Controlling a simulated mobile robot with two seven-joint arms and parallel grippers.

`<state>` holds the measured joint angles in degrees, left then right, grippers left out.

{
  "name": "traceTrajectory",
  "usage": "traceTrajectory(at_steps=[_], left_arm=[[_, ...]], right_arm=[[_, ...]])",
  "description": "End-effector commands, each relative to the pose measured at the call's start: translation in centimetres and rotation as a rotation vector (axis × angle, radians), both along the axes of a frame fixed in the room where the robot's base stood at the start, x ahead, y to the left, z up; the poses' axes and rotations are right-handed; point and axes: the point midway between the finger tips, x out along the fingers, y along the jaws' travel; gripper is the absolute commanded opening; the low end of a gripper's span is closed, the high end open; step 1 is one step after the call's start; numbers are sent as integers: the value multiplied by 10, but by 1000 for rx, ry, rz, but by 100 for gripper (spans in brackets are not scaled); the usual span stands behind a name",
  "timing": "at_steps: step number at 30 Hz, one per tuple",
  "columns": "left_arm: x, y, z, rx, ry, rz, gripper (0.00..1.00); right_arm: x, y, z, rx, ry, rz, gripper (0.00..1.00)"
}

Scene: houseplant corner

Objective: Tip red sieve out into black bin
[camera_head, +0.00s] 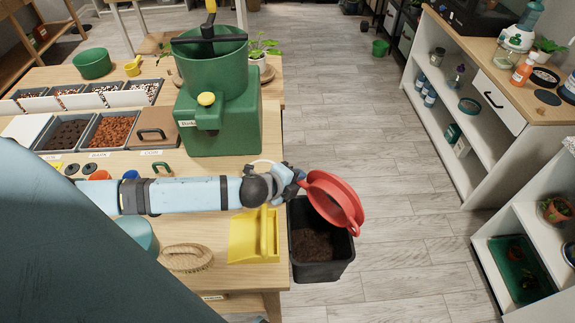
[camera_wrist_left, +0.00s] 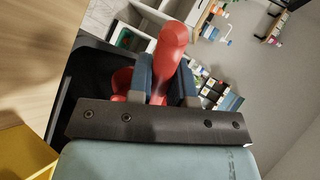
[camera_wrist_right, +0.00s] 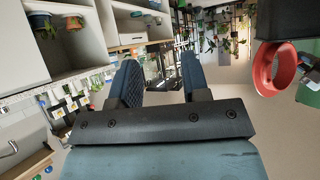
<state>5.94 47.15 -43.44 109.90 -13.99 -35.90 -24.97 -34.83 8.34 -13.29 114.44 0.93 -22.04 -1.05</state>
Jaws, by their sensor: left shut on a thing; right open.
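The red sieve (camera_head: 334,200) is tilted over the black bin (camera_head: 320,262), past the table's right edge. My left gripper (camera_head: 298,179) is shut on its handle; the red handle (camera_wrist_left: 170,50) stands between the fingers in the left wrist view. The bin stands below the sieve and has dark brown soil inside. The mesh and any contents of the sieve cannot be made out. The sieve's red ring (camera_wrist_right: 276,68) also shows in the right wrist view, beside the dark bin. My right gripper (camera_wrist_right: 160,85) is open and empty; it does not show clearly in the head view.
A yellow dustpan (camera_head: 248,240) and a brush (camera_head: 186,257) lie on the table left of the bin. A green machine (camera_head: 215,115) stands behind my left arm. White shelves (camera_head: 455,120) stand at the right, with clear floor between.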

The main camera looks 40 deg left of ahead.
Motion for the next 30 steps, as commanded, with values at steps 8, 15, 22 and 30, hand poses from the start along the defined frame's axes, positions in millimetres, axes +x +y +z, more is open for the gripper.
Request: traceTrajectory(at_steps=[8,15,22,30], left_arm=[[3,-6,4,4,28,-18,0],[11,-7,9,24,131,-17,0],[21,-9,11,54,283,-16,0],[38,-12,7,108,569,-14,0]], right_arm=[[-6,2,12,-1,8,2,43],[-6,6,43,7,9,1,43],[-3,5,77,7,-2,0,43],[-2,-5,93,-7,-11,-13,43]])
